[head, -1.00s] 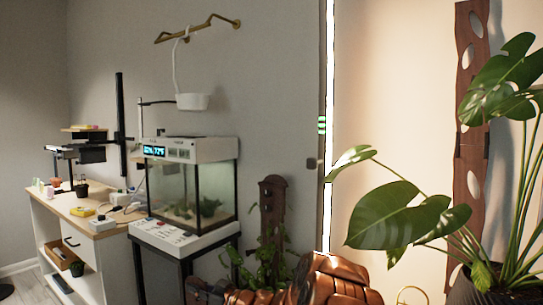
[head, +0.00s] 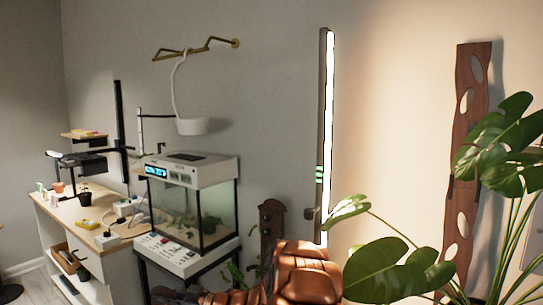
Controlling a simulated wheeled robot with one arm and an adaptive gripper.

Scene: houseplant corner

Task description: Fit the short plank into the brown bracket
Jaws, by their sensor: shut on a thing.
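My gripper is not in view, and neither is anything it holds. I cannot make out which thing is the short plank or the brown bracket. A small light-wood board (head: 84,135) sits at the far left above the desk, with something small and yellow on it. A dark brown board with round holes (head: 271,220) stands against the wall behind the leather seat, its lower part hidden. A long brown board with oval holes (head: 466,130) stands upright on the right wall, partly covered by leaves.
A glass tank (head: 200,212) stands on a black-legged stand left of centre. A white desk with a wooden top (head: 85,215) is at left. A brown leather seat (head: 305,275) and a large-leaved plant (head: 385,270) fill the lower front. A brass wall rail (head: 195,50) hangs above.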

